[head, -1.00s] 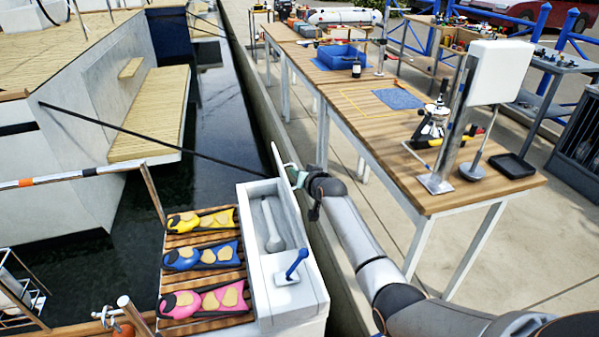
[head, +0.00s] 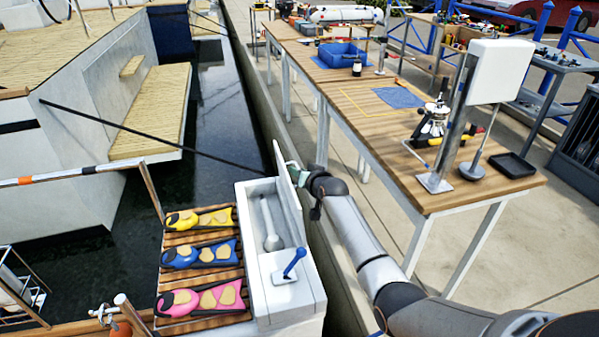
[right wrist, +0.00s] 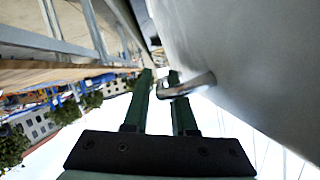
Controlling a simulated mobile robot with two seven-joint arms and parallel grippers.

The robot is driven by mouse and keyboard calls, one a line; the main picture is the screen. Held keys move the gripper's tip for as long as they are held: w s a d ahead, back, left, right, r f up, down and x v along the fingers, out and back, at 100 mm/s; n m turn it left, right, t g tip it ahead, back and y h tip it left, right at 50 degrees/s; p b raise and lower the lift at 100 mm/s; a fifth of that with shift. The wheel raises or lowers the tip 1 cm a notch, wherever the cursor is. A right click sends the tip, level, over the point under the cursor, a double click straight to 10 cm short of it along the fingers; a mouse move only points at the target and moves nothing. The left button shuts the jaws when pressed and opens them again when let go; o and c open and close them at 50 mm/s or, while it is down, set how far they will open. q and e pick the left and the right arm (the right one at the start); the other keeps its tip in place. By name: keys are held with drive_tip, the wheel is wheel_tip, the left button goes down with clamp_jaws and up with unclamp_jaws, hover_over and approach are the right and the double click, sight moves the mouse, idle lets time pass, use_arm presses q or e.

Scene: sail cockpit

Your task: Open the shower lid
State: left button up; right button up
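The shower lid (head: 290,204) stands raised along the right side of the white shower box (head: 311,298), with its inner face showing. Inside the open box lies a pale grey shower handset (head: 268,222). My right gripper (head: 290,173) is at the far end of the lid, on its outer side. In the right wrist view, the two dark green fingers (right wrist: 159,82) stand apart with a metal handle (right wrist: 196,86) from the lid reaching between them. The lid's pale outer surface (right wrist: 250,60) fills the upper right there. My left gripper is not in view.
A blue lever (head: 292,264) stands on the box's near end. Yellow, blue and pink fin sets (head: 200,255) lie on the slatted bench to the left. A long wooden table (head: 400,135) with tools stands right of my arm. Dark water lies beyond the box.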

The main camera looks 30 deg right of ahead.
drive_tip(key=shift+s+r, duration=0.25)
drive_tip(key=shift+s, duration=0.2)
use_arm(q)
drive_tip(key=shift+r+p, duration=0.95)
drive_tip(key=shift+p, duration=0.05)
use_arm(e)
drive_tip(key=v, duration=1.1)
drive_tip(key=shift+s, duration=0.2)
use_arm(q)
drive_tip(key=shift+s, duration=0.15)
use_arm(e)
drive_tip(key=shift+a, duration=0.1)
